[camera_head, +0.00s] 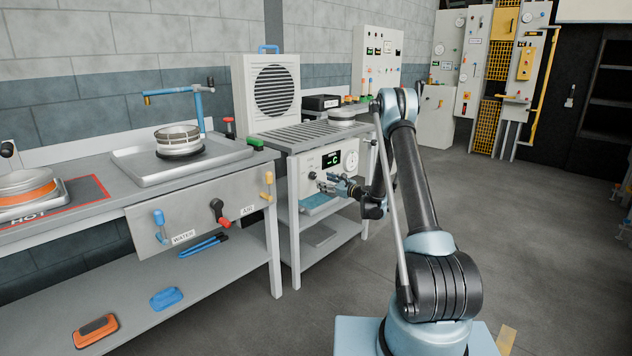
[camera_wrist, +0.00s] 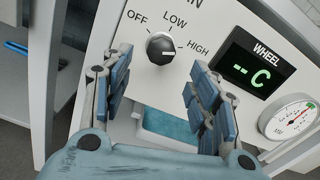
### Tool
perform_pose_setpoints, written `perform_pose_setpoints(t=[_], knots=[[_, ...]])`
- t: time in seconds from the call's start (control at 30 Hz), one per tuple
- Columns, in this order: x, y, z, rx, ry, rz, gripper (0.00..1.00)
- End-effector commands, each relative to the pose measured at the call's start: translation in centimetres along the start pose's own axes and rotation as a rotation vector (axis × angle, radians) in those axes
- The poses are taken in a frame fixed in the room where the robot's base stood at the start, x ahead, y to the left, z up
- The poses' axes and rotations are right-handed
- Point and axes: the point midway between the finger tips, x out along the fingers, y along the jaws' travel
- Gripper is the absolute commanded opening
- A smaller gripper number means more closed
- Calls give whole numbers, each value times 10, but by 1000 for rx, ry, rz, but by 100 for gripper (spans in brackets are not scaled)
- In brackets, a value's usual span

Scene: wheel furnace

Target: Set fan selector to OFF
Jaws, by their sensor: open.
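The fan selector (camera_wrist: 161,48) is a round black knob with a silver rim on a white panel (camera_head: 309,163). OFF, LOW and HIGH are printed around it in the wrist view, from left to right.
A WHEEL display (camera_wrist: 250,66) reading "--C" and a round gauge (camera_wrist: 288,120) are right of the knob. The steel bench (camera_head: 220,195) with water and air valves stands left. Open floor lies to the right.

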Motion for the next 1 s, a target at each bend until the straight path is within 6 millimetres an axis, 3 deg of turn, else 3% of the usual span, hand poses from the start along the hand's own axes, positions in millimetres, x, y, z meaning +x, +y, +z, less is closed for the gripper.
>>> perform_pose_setpoints(t=[0.2,0.4,0.83,1.0], knots=[[38,0,0,0,0,1,54],[60,0,0,0,0,1,54],[68,0,0,0,0,-1,54],[68,0,0,0,0,-1,18]])
